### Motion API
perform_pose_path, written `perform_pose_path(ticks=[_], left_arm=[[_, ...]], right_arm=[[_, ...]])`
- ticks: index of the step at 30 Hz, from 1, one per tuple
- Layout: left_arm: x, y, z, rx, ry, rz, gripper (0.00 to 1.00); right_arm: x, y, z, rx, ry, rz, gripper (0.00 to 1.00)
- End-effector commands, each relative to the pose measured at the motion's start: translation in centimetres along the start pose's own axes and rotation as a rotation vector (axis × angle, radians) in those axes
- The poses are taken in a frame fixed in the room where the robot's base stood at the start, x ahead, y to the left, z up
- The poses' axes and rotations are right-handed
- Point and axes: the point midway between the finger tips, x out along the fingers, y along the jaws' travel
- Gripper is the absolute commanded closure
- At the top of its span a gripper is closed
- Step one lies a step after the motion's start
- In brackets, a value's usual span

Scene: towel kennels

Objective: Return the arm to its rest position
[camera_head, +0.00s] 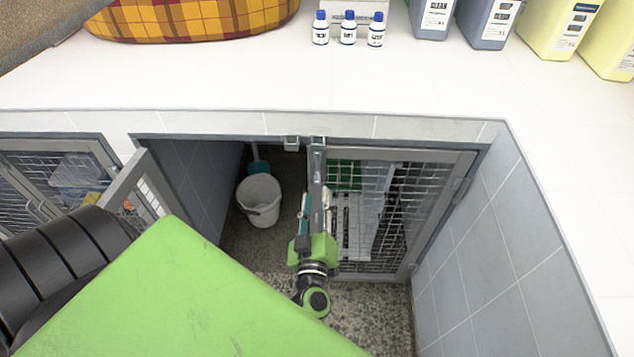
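My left arm comes in from the left, with a large green link filling the lower left. Its gripper (315,205) is small and far from the camera, in front of the upright frame bar at the left edge of the right mesh door (425,210). Its fingers overlap the bar in the picture. I cannot tell whether they are open, touch the bar or are shut on it. My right gripper is not in view.
The right mesh door covers its opening; the left door (140,190) stands swung out. A white bucket (259,200) stands inside on the floor. Small bottles (348,28) and large canisters (487,22) stand on the white counter (230,75) above, near a plaid cushion (190,18).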

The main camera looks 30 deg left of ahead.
Motion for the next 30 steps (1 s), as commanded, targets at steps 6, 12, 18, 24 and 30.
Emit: perform_pose_path(ticks=[6,12,18,24,30], left_arm=[[-0.8,0.1,0.0,-0.001,0.000,0.001,0.69],[-0.8,0.1,0.0,-0.001,0.000,0.001,0.69],[-0.8,0.1,0.0,0.000,0.000,0.001,0.69],[-1.7,-0.1,4.5,0.074,-0.107,0.063,0.69],[-6.8,-3.1,17.0,0.287,-0.445,0.210,0.69]], right_arm=[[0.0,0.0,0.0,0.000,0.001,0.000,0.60],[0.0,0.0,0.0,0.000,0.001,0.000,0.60],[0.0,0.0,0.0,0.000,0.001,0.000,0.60],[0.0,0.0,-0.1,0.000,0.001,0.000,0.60],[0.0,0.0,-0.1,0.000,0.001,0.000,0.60]])
